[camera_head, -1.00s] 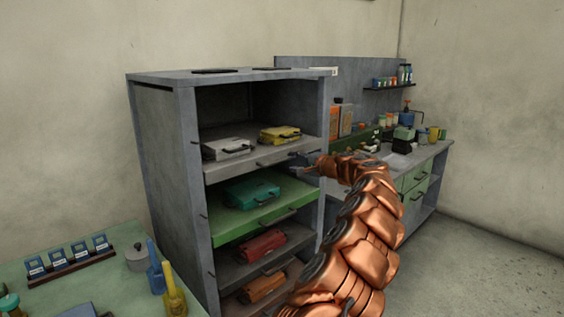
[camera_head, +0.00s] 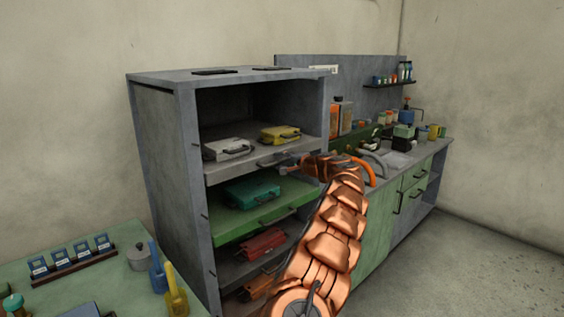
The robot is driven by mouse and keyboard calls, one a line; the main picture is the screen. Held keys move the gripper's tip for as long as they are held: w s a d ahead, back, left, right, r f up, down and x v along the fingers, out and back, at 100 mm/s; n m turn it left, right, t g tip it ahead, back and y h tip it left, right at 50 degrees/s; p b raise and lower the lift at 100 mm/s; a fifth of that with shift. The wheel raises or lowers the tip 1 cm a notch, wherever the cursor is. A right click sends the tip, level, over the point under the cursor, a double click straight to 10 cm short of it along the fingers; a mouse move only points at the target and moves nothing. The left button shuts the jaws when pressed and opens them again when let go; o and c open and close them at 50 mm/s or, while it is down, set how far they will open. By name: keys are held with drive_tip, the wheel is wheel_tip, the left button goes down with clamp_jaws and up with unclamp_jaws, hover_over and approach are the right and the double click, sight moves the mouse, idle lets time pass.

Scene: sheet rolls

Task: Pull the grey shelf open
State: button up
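The upper grey shelf (camera_head: 241,169) sits in the grey cabinet (camera_head: 165,155), above a green shelf (camera_head: 240,222). A white case (camera_head: 226,150) and a yellow case (camera_head: 279,135) lie on it. Its bar handle (camera_head: 268,164) is on the front edge. My gripper (camera_head: 286,166) is at the right part of this edge, close to the handle. It is small and partly hidden by my copper-coloured arm, so I cannot tell whether it touches the handle or how its fingers stand. A lower grey shelf (camera_head: 235,268) holds a red case (camera_head: 262,243).
A teal case (camera_head: 251,190) lies on the green shelf. A workbench (camera_head: 383,208) with tools and bottles stands right of the cabinet. A green table (camera_head: 120,240) with several blue items is at the lower left. Open floor (camera_head: 480,270) lies at the right.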

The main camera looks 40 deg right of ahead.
clamp_jaws()
idle(0.3)
idle(0.5)
